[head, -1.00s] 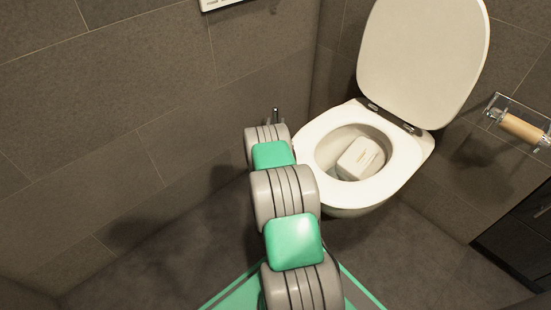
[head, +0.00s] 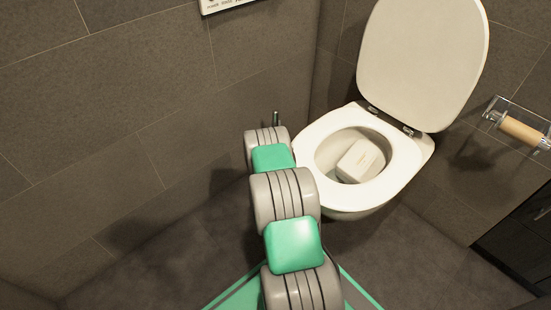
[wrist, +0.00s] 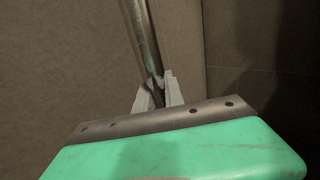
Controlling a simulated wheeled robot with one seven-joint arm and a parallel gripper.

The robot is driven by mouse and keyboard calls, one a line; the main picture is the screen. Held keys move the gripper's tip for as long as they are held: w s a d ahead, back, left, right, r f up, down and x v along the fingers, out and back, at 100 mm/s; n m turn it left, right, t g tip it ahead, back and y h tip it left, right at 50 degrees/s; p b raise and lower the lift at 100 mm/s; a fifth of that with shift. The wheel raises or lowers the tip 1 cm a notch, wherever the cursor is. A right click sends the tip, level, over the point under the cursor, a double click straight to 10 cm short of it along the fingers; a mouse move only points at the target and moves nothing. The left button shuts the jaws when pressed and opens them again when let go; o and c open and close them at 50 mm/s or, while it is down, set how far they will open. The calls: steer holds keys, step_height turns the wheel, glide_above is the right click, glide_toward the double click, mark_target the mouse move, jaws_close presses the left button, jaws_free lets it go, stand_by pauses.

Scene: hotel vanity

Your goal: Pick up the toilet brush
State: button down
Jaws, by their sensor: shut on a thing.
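The toilet brush shows in the wrist view as a thin metal handle (wrist: 141,40) rising from between the fingertips. In the head view only the handle's tip (head: 276,118) shows above my arm, close to the wall left of the toilet. My gripper (wrist: 157,88) is shut on the handle, with one pale finger on each side of it. The gripper is hidden behind my arm in the head view. The lower part of the brush and any holder are hidden in both views.
The toilet (head: 318,134) stands right of my arm, its lid (head: 422,60) raised. A white box-like object (head: 361,160) lies in the bowl. A paper roll holder (head: 520,128) is on the right wall. Tiled walls stand close behind the brush; the floor at left is clear.

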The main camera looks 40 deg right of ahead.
step_height(320, 180, up, 18)
steer(key=p, duration=0.8)
steer(key=shift+p, duration=0.3)
steer(key=c, duration=2)
jaws_free()
steer(key=shift+c, duration=0.2)
jaws_close()
